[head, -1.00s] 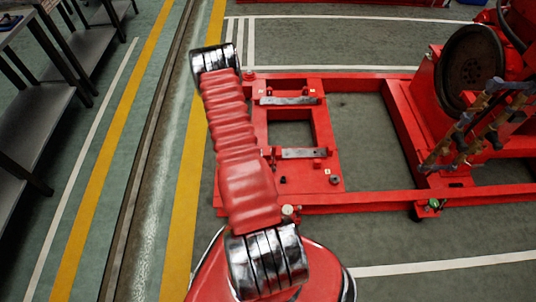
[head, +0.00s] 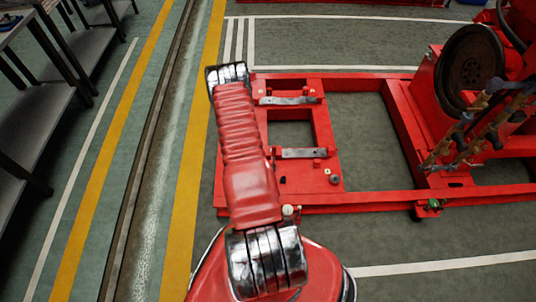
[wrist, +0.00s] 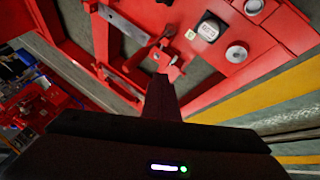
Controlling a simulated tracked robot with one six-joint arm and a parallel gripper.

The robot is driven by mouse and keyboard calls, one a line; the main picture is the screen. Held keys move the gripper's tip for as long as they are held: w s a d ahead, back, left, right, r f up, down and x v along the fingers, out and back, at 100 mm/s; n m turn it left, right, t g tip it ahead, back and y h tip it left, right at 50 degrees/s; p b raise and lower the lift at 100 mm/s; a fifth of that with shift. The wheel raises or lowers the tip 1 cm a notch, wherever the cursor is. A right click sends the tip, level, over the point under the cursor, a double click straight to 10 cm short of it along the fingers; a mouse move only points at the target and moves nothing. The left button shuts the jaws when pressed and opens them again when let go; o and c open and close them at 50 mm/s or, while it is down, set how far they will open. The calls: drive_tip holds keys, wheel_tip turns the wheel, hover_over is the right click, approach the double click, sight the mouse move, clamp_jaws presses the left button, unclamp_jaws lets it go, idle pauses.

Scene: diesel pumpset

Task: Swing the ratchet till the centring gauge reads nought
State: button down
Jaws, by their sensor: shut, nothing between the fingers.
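In the wrist view, my gripper (wrist: 165,82) is shut and empty, pointing at the red frame. Beyond its tip, a slim lever (wrist: 139,58) with a rounded end lies on the frame; it may be the ratchet, but I cannot be sure. A dark block with a pale face (wrist: 208,28) sits to its right and could be the gauge; no reading is legible. I cannot tell whether the fingertips touch the lever. My gripper is hidden in the head view.
The red base frame (head: 352,198) carries two grey mounting bars (head: 304,153). The engine's dark flywheel (head: 470,70) stands at the right. Grey benches (head: 35,120) line the left. The floor between benches and frame is clear.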

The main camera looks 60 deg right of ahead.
drive_tip(key=s+d+f, duration=0.2)
drive_tip(key=d+f, duration=0.3)
drive_tip(key=d, duration=0.2)
drive_tip(key=shift+d+f, duration=0.3)
drive_tip(key=shift+f, duration=0.1)
drive_tip(key=shift+s, duration=0.15)
drive_tip(key=s+d, duration=0.3)
drive_tip(key=s, duration=0.3)
drive_tip(key=shift+s+d+f, duration=0.15)
drive_tip(key=shift+s+d, duration=0.15)
drive_tip(key=shift+s, duration=0.05)
